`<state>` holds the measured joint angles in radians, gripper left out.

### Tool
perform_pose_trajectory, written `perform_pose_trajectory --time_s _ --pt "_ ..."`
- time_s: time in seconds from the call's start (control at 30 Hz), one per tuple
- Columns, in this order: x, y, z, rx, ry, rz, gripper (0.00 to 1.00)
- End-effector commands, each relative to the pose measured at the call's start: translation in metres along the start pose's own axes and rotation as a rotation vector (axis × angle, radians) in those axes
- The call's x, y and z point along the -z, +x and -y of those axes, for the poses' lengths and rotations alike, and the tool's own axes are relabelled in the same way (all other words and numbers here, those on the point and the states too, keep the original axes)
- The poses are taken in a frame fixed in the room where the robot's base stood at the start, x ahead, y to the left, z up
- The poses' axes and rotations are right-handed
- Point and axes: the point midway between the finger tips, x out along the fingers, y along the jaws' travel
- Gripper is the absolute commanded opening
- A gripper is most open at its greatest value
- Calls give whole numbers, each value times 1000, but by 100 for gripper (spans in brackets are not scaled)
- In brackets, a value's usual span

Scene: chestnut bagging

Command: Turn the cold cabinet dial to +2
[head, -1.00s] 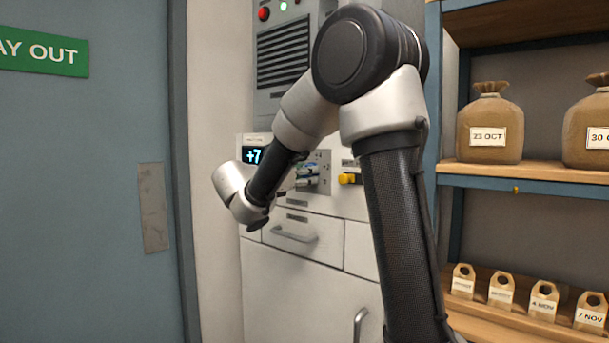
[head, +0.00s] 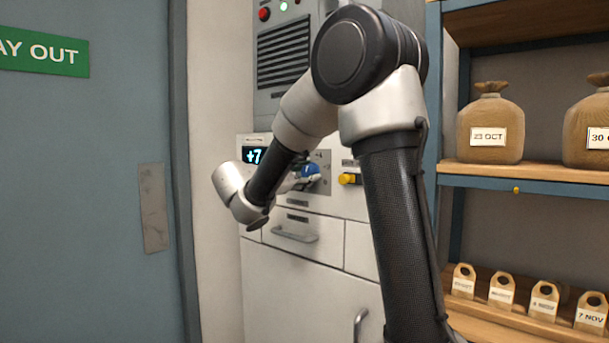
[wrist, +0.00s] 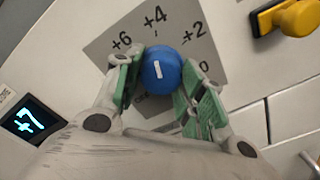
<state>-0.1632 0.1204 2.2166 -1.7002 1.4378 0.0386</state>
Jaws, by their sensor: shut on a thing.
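The blue dial (wrist: 161,70) is a round knob with a white mark, on a grey plate (wrist: 108,45) lettered +6, +4, +2 and 0; another label is partly hidden. The white mark lies roughly in line with +4. My gripper (wrist: 161,82) has its green-padded fingers on both sides of the dial, shut on it. In the head view the dial (head: 312,173) shows at the end of my gripper (head: 302,178), partly covered by it. The display (wrist: 27,121) reads +7, also in the head view (head: 254,155).
A yellow handle or switch (head: 349,179) sits right of the dial, also in the wrist view (wrist: 297,17). A drawer handle (head: 296,237) is below. Shelves with sacks (head: 490,125) stand at right, a blue-grey door (head: 90,200) at left.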

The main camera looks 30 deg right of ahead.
Motion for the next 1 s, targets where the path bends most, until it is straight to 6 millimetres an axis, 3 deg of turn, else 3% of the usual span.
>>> perform_pose_trajectory --time_s 0.6,1.0 --pt "0 0 -1 1 578 0 16" --pt "0 0 -1 2 851 0 16"
